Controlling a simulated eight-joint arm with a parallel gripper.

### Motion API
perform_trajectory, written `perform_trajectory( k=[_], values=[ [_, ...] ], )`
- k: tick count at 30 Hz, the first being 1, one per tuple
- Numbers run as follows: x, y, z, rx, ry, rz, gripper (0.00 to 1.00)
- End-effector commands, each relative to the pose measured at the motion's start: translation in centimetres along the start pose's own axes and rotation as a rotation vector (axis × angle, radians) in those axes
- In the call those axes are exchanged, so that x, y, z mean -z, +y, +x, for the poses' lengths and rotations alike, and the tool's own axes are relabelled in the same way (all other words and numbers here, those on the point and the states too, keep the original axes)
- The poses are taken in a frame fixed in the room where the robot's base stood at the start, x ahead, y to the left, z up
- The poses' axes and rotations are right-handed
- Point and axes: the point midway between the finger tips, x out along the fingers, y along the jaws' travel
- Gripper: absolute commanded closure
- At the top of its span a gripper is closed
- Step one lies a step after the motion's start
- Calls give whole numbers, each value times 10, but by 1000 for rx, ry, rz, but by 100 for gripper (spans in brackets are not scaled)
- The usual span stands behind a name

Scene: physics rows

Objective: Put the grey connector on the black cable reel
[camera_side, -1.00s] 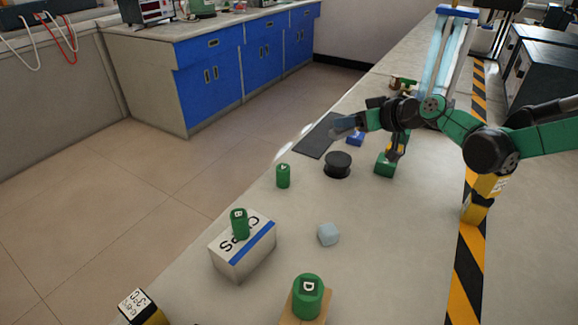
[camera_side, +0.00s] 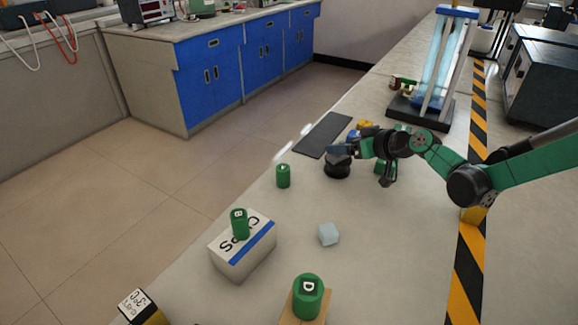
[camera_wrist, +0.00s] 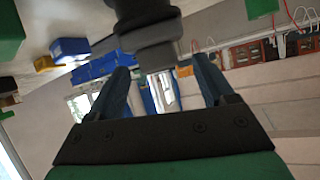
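The black cable reel (camera_side: 337,171) stands on the bench, left of my forearm in the side view. My gripper (camera_side: 340,152) is low, right over its top. In the wrist view, the black reel (camera_wrist: 143,13) shows at the top edge, inverted. A grey piece that looks like the connector (camera_wrist: 158,56) sits against the reel's flange, between the fingertips of my gripper (camera_wrist: 163,70). The fingers stand apart, with a gap visible beside the grey piece, mainly on its right. In the side view, the connector is hidden by my gripper or too small to make out.
A dark mat (camera_side: 322,136) lies behind the reel. A green can (camera_side: 283,176) stands left of it, and a pale cube (camera_side: 328,234) lies in front. A box (camera_side: 245,246) carries another green can. Open bench lies between.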

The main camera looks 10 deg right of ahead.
Motion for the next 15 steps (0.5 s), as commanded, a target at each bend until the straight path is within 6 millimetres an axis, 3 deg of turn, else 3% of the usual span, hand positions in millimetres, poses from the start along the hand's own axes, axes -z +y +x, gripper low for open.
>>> perform_trajectory(
  k=[10, 15],
  values=[
    [2, 0, -2, 0, 0, 0, 25],
    [2, 0, -20, -1, -1, 1, 25]
  ],
)
